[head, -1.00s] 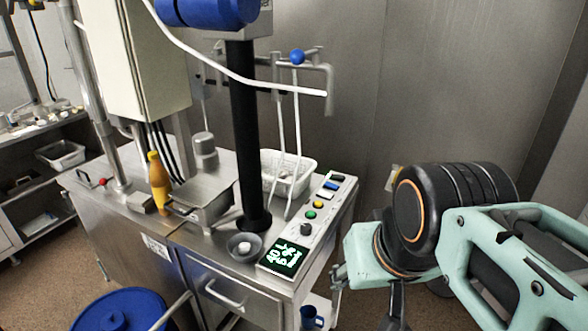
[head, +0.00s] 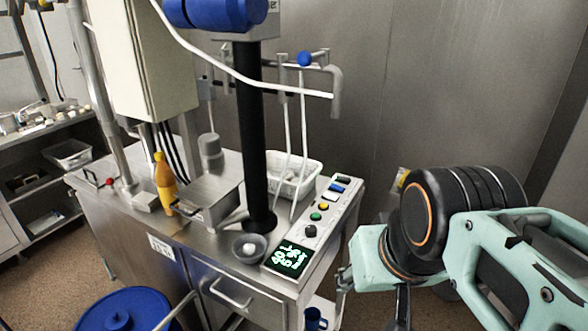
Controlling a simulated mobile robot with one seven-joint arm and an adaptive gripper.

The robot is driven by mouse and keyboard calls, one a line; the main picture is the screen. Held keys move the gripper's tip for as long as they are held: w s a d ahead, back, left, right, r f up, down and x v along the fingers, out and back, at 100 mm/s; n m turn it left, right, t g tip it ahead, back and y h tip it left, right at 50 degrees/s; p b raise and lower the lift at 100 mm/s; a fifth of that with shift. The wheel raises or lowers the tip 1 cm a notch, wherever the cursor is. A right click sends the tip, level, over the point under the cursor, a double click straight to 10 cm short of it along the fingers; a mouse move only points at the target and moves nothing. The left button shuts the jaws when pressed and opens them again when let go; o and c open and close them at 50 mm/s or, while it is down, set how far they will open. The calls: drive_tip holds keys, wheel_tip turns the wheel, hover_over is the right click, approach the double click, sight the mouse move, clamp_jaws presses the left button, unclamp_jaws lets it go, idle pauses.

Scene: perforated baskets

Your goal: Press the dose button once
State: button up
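The control panel (head: 301,242) is a narrow pale strip along the right edge of the steel bench. It carries a lit green display (head: 290,258), a black knob (head: 310,231), a green button (head: 316,217), a yellow button (head: 322,206), and blue (head: 336,188) and black (head: 343,180) switches. No readable label shows which is the dose button. My gripper (head: 372,302) hangs to the right of the panel, apart from it, over the space beside the bench. Its fingertips are not clearly seen, so its opening cannot be told.
A black column (head: 254,130) stands on the bench beside a small bowl (head: 249,247) with a white item. A white perforated basket (head: 290,178), an orange bottle (head: 164,180) and hanging rods stand behind or left of the panel. A blue lidded bin (head: 118,310) is at lower left.

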clamp_jaws()
idle(1.3)
